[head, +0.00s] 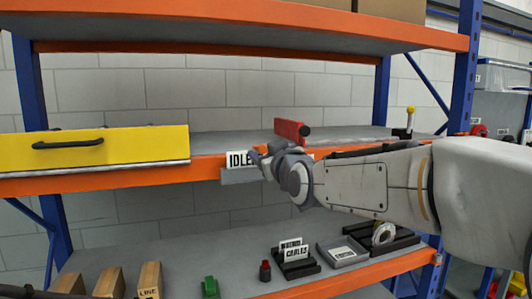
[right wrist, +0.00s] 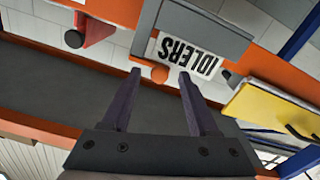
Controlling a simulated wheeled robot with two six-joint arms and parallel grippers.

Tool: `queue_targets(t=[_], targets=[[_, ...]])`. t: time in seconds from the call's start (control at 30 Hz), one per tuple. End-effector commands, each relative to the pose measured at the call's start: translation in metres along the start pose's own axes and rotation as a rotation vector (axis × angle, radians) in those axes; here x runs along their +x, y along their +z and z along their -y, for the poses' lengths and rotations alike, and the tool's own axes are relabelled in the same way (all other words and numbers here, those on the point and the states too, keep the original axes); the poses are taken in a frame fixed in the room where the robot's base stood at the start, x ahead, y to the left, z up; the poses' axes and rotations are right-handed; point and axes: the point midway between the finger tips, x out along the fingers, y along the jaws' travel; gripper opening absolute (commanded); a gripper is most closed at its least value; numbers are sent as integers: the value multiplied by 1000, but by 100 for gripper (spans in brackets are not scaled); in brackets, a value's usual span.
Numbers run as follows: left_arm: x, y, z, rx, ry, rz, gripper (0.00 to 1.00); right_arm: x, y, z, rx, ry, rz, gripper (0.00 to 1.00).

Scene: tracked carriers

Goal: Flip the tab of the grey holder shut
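The grey holder (head: 238,176) sits at the front edge of the middle orange shelf, holding a white card (head: 237,160) that reads IDLERS. In the right wrist view the holder (right wrist: 203,22) and the card (right wrist: 190,55) appear upside down. A small orange tab or knob (right wrist: 160,73) shows at the card's corner, between my fingertips in the picture; I cannot tell whether they touch it. My right gripper (head: 258,156) is in front of the holder and hides its right part. In the wrist view its fingers (right wrist: 160,78) are apart, with nothing clearly held. My left gripper is not in view.
A yellow drawer front (head: 110,146) with a black handle is left of the holder. A red piece with a black knob (head: 290,130) stands on the shelf just behind my gripper. The lower shelf (head: 235,262) holds wooden blocks, a green piece and a CABLES card holder.

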Motion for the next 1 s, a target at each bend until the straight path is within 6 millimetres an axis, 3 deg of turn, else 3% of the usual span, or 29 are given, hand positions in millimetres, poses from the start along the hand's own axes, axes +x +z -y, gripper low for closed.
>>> queue_targets(t=[0.37, 0.77, 0.83, 1.0], targets=[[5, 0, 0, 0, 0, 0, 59, -7, 0, 0, 2, 2, -4, 59], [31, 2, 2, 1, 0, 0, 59, -82, 1, 0, 2, 1, -5, 59], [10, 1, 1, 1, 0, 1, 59, -82, -6, -3, 0, 2, 3, 59], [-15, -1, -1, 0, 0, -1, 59, -90, -6, -3, 0, 5, 5, 59]])
